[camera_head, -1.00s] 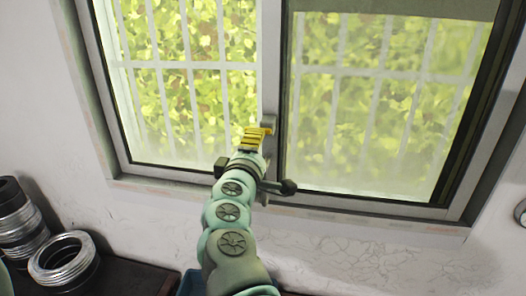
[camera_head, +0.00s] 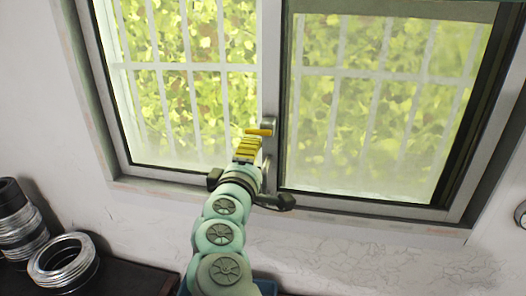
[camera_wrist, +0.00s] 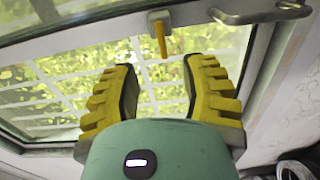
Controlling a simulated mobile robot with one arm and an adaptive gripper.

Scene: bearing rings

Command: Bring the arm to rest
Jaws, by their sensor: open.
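My gripper (camera_head: 246,149) has yellow ribbed fingers and stands upright in front of the window's middle frame post. In the wrist view my gripper (camera_wrist: 164,76) is open, with nothing between its fingers. A small yellow lever (camera_head: 259,132) sits on a grey catch on the post, just above the fingertips. In the wrist view the yellow lever (camera_wrist: 160,38) hangs beyond the gap between the fingers, apart from both. My green arm reaches up from the bottom of the head view.
The barred window (camera_head: 190,100) fills the background. Bearing rings (camera_head: 62,262) and a taller ring stack (camera_head: 20,232) stand on the dark counter (camera_head: 125,280) at lower left. A blue object (camera_head: 266,287) shows partly behind my arm. In the wrist view a metal handle (camera_wrist: 262,14) is at upper right.

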